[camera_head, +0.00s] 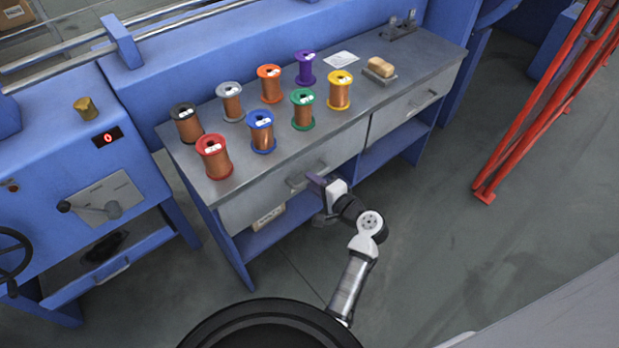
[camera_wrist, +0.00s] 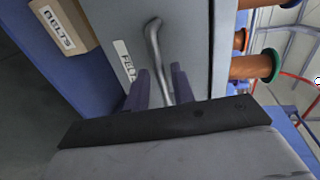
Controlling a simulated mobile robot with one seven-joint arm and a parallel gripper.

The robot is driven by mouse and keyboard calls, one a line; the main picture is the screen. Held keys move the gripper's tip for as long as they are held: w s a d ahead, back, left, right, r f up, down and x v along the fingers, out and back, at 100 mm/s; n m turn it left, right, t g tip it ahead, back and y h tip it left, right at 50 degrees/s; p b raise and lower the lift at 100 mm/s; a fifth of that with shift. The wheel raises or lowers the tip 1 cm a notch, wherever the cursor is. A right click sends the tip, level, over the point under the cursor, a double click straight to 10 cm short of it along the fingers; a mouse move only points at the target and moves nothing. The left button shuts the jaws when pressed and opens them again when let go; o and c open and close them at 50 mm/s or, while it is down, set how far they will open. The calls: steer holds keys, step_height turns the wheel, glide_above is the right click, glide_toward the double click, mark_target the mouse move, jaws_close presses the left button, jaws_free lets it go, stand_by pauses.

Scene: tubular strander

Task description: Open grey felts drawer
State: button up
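The grey felts drawer (camera_head: 255,200) is the left drawer under the bench top, and its front looks flush with the bench. In the wrist view the grey drawer front (camera_wrist: 200,45) bears a partly hidden white label (camera_wrist: 124,62) that seems to read "FELTS". Its bar handle (camera_wrist: 156,50) runs down between my gripper's fingers. My gripper (camera_wrist: 160,85) is open, one purple-grey finger on each side of the handle, with gaps visible. In the head view my gripper (camera_head: 317,183) is at the right end of the handle (camera_head: 300,180).
Several wire spools, including a red one (camera_head: 214,158), stand on the bench top (camera_head: 345,115). A second grey drawer (camera_head: 415,103) is at the right. A labelled box (camera_head: 268,217) sits on the blue shelf below. Open floor lies to the right.

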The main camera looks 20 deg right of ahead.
steer(key=shift+x, duration=1.15)
jaws_close()
